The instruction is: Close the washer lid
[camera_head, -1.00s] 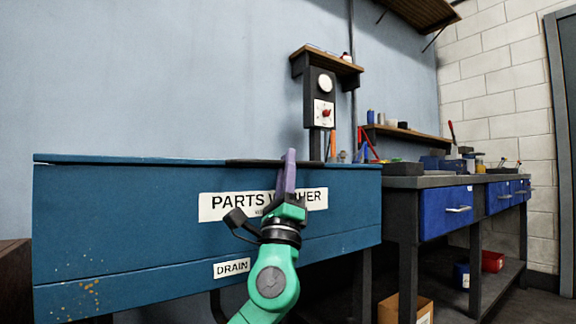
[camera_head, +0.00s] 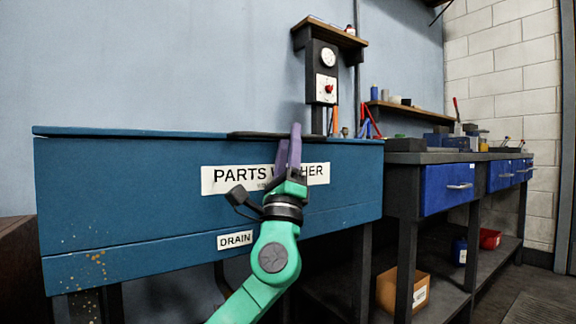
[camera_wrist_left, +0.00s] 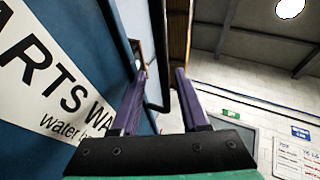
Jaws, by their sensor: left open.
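The parts washer (camera_head: 130,200) is a blue cabinet with a "PARTS WASHER" label, standing against the wall in the head view. Its lid (camera_head: 120,132) shows as a thin blue slab lying flat along the top. A dark strip (camera_head: 270,135) lies along the top edge at the right. My left gripper (camera_head: 289,142) points up in front of the washer's front panel, its purple fingers at the height of the top edge. In the left wrist view the fingers (camera_wrist_left: 155,90) are apart with nothing between them, and the labelled panel (camera_wrist_left: 40,70) is at the left. Contact cannot be told.
A control post (camera_head: 322,85) with a dial and red knob stands behind the washer's right end. A workbench (camera_head: 430,158) with blue drawers (camera_head: 448,188) is to the right. A cardboard box (camera_head: 402,290) sits on its lower shelf.

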